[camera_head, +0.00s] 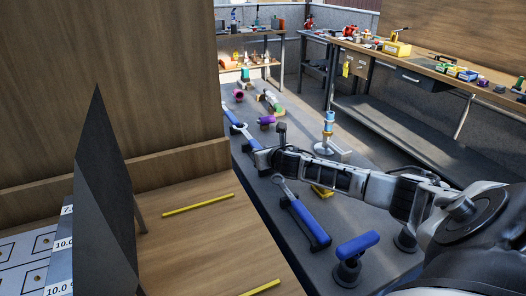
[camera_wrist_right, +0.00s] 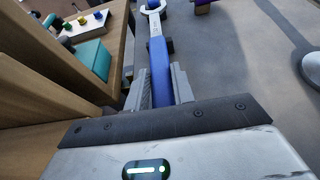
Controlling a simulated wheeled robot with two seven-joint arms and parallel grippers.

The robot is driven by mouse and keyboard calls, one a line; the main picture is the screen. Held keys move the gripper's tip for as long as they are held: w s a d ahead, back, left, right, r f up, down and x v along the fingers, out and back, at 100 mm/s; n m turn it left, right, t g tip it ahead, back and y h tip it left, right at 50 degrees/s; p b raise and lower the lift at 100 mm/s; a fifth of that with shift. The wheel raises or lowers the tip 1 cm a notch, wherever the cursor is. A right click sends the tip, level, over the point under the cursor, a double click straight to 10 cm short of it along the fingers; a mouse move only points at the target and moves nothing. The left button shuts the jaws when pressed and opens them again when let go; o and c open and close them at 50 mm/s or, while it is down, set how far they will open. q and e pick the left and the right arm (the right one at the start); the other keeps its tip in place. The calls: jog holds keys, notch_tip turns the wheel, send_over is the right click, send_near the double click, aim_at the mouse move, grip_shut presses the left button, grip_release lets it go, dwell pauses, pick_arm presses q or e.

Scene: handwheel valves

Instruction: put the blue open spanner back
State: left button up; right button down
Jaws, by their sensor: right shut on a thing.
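The near end of the handle is hidden by the gripper. My left gripper is not in view.
A blue-handled tool with a ring end (camera_head: 303,218) and a blue-topped piece (camera_head: 357,246) stand nearer. A wooden surface with yellow strips (camera_head: 198,204), a dark pointed panel (camera_head: 104,175) and a labelled board (camera_head: 30,256) are at left. A cluttered workbench (camera_head: 430,68) is at right.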

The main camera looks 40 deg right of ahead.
jog(key=shift+r, duration=0.1)
jog(key=shift+f, duration=0.3)
jog(key=shift+f+b, duration=0.65)
jog(key=shift+f, duration=0.2)
jog(key=c, duration=0.6)
grip_release()
jog(key=shift+s, duration=0.1)
